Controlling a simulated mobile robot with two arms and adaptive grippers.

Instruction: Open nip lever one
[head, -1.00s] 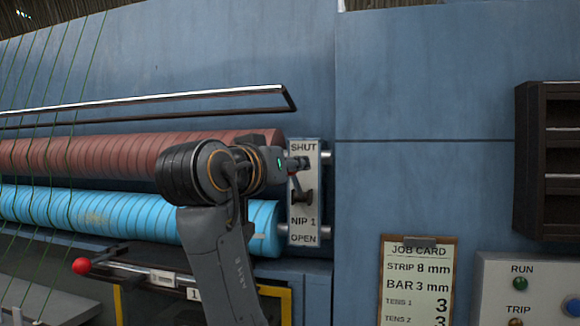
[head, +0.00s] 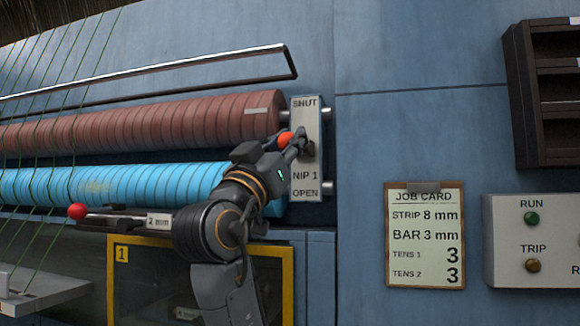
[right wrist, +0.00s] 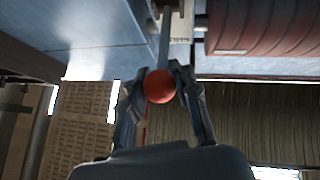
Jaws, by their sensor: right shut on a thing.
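The nip 1 lever plate (head: 306,168) is a pale upright panel at the right end of the rollers, marked SHUT at the top and OPEN at the bottom. The lever's red-orange knob (head: 285,138) stands out from the plate between SHUT and NIP 1. My right gripper (head: 288,143) is at this knob. In the right wrist view the two fingers (right wrist: 161,80) are closed around the red knob (right wrist: 160,87), with the grey lever rod (right wrist: 165,42) running away beyond it. My right wrist partly hides the lever. My left gripper is not in view.
A red roller (head: 150,124) and a blue roller (head: 110,185) lie left of the plate, below a metal rail (head: 150,73). Another red knob on a bar (head: 77,211) sits lower left. The job card (head: 425,240), run panel (head: 540,240) and dark rack (head: 548,95) are right.

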